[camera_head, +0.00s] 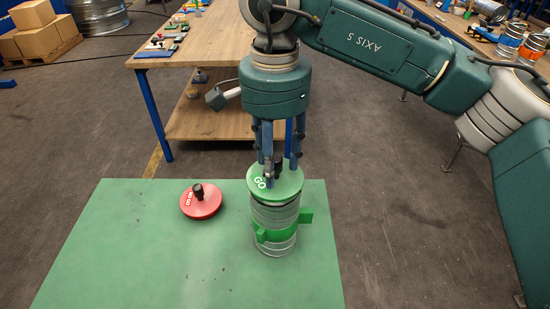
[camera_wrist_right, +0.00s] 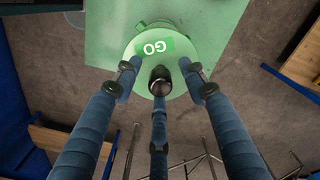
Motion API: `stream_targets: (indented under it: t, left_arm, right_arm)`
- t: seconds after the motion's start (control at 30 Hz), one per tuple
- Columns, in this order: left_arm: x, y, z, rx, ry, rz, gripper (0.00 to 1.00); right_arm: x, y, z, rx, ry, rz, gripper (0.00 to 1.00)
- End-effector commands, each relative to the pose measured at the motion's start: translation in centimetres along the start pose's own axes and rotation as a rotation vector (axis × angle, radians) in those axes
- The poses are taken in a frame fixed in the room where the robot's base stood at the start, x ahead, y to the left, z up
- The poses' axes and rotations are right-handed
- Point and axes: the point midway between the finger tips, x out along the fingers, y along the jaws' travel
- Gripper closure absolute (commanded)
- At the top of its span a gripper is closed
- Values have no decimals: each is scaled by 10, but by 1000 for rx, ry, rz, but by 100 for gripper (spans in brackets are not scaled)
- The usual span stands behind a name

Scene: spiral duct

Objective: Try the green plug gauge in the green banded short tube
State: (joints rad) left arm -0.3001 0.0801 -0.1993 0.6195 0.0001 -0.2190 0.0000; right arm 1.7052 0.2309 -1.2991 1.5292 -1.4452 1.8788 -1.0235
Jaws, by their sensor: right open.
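The green plug gauge (camera_head: 288,184), a disc marked GO, sits on top of the green banded short tube (camera_head: 275,216). The tube is a grey spiral duct standing upright on the green table, with a green band and side tabs low on it. How deep the gauge sits is hidden. My right gripper (camera_head: 277,175) points down over the gauge, fingers open around its black knob. In the right wrist view the gauge (camera_wrist_right: 178,62) and its dark knob (camera_wrist_right: 160,80) lie between the spread fingers (camera_wrist_right: 160,88). My left gripper is not in view.
A red plug gauge (camera_head: 207,208) with a black knob lies on the green table (camera_head: 130,250), left of the tube. The table's front left is clear. A wooden workbench (camera_head: 205,118) stands behind, with small items on top.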

Motion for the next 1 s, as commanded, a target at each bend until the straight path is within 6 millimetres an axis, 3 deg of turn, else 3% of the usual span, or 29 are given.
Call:
stream_targets:
  t: [0.17,0.6,0.8,1.0]
  left_arm:
    - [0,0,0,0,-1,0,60]
    - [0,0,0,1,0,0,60]
    - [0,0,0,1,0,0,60]
    - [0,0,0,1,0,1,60]
  right_arm:
    - [-17,0,0,2,1,-2,58]
    - [-104,0,0,1,2,-3,58]
    - [-119,0,0,0,1,-2,58]
    - [-121,0,0,-1,0,-1,58]
